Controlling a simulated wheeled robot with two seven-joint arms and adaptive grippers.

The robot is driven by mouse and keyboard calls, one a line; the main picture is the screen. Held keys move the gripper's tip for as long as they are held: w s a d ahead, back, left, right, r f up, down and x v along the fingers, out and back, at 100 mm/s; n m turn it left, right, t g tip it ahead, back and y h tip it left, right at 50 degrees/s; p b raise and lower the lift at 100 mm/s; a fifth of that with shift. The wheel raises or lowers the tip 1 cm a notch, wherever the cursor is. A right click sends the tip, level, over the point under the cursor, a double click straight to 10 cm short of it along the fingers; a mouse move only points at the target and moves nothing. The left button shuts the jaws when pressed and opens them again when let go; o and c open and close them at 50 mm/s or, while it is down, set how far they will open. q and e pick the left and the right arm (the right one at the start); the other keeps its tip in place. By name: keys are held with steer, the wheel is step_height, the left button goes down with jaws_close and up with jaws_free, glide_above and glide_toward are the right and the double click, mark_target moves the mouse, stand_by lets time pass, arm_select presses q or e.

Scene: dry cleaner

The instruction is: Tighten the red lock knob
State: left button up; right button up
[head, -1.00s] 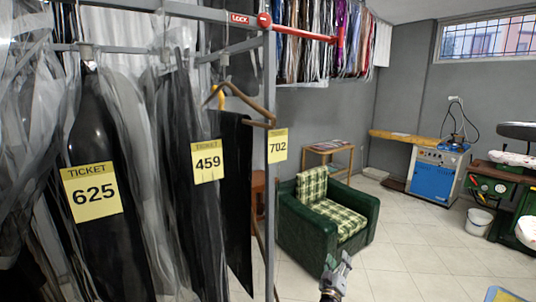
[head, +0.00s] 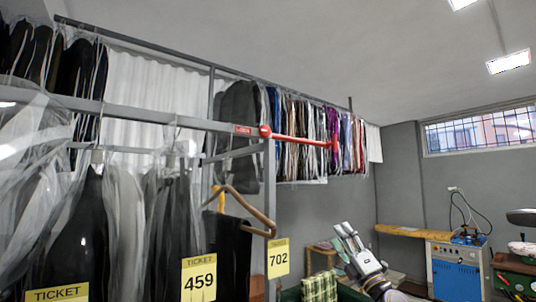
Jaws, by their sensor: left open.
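The red lock knob (head: 265,131) sits at the corner of the grey rack rail, in the upper middle of the head view. A red bar runs from it to the right and ends in a red tip. A small red LOCK label (head: 243,130) is on the rail just left of the knob. My right gripper is not in view.
Bagged garments with yellow tickets, including ticket 459 (head: 199,277), hang from the rail on the left. A wooden hanger (head: 250,215) hangs close below the knob by the rack post. A row of clothes (head: 300,135) hangs farther back. Open air surrounds the gripper.

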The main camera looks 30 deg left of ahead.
arm_select(q)
steer(key=s+a+r+n+g+y, duration=0.1)
steer(key=s+r+n+g, duration=0.25)
steer(key=r, duration=0.25)
steer(key=s+a+r+n+g+y, duration=0.1)
steer(key=s+r+n+g, duration=0.3)
steer(key=r, duration=0.3)
steer(key=n+h+b, duration=0.2)
steer(key=n+h, duration=0.4)
steer(key=n, duration=0.4)
glide_toward(267, 129)
steer(key=shift+g, duration=0.35)
steer(key=p+x, duration=0.1)
steer(key=x, duration=0.6)
steer(key=shift+w+a+r, duration=0.15)
steer(key=shift+w+a, duration=0.05)
steer(key=shift+p+x, duration=0.35)
steer(key=shift+x, duration=0.55)
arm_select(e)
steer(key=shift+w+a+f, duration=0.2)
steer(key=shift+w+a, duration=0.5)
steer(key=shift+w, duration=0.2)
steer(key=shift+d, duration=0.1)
